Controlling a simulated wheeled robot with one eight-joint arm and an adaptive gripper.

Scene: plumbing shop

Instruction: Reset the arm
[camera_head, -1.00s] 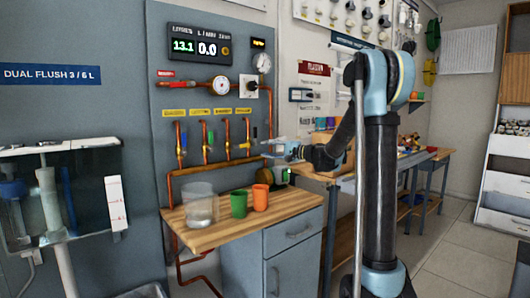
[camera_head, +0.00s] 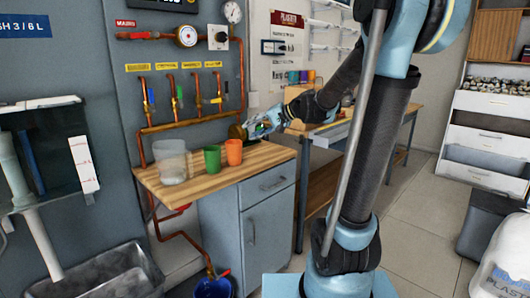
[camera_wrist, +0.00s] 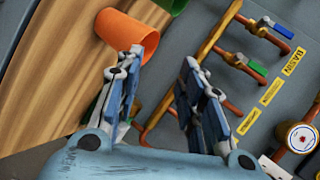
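My gripper (camera_head: 262,124) is at the end of my arm, over the right rear of the wooden-topped cabinet, close to the copper pipes. In the wrist view my gripper (camera_wrist: 160,75) has its two blue fingers spread apart with nothing between them. An orange cup (camera_head: 233,152) stands on the wooden top, left of my gripper. The orange cup also shows in the wrist view (camera_wrist: 127,36), beyond the left finger. A green cup (camera_head: 212,159) stands beside it, and its edge shows at the top of the wrist view (camera_wrist: 172,5).
A clear container (camera_head: 173,162) stands left of the cups on the wooden top (camera_head: 215,180). The pipe panel (camera_head: 130,60) with valves and gauges rises behind. A workbench (camera_head: 335,128) stands at the back right. A grey bin (camera_head: 485,225) and white bag (camera_head: 500,262) sit at right.

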